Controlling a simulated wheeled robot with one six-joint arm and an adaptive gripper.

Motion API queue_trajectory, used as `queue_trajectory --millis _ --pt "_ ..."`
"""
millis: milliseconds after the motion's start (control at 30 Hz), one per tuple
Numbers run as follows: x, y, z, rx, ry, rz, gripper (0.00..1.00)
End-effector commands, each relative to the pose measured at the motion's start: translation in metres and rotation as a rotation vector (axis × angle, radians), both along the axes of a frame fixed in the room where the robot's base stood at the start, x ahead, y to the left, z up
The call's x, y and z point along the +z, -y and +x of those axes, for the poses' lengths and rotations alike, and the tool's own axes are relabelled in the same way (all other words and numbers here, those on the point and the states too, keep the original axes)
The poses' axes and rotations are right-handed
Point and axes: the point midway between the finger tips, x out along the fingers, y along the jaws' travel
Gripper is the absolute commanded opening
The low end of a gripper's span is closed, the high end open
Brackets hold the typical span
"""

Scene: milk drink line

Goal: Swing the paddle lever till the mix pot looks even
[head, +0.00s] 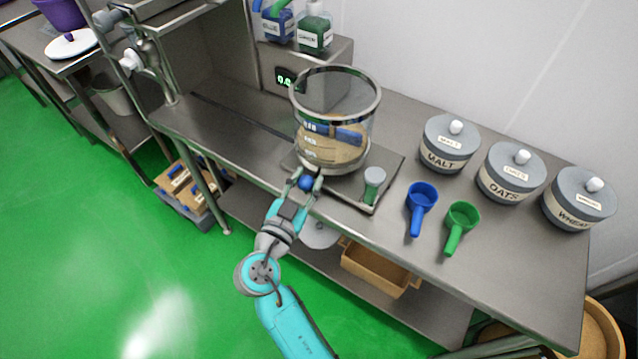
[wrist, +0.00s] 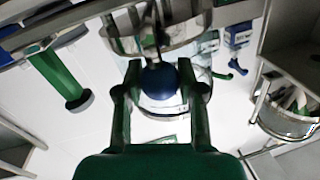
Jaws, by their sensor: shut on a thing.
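The mix pot (head: 337,110) is a clear cylinder with a metal rim, standing on a plate on the steel bench in the head view. Tan contents fill its lower part, with a blue paddle piece (head: 348,133) across them. How even the mix is cannot be made out. My gripper (head: 306,182) is at the pot's near side, shut on the blue ball knob of the paddle lever (head: 306,183). The wrist view shows the blue knob (wrist: 160,79) between my two fingers (wrist: 160,90), with a rod running from it. The pot's underside is partly hidden.
A green post with a grey cap (head: 374,182) stands close right of the pot. Blue (head: 420,204) and green (head: 460,224) scoops lie further right, before the malt (head: 449,145), oats (head: 510,174) and wheat (head: 579,200) canisters. A scale display (head: 288,80) and labelled bottles stand behind.

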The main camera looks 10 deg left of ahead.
Motion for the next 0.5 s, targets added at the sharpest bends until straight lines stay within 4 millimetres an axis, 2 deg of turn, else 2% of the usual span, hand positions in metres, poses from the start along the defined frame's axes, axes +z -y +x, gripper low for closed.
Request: queue_trajectory --millis 200,500 --pt "0.000 -0.015 0.003 0.004 0.001 0.001 0.00" --pt "0.000 -0.020 0.005 0.004 0.000 0.001 0.00"
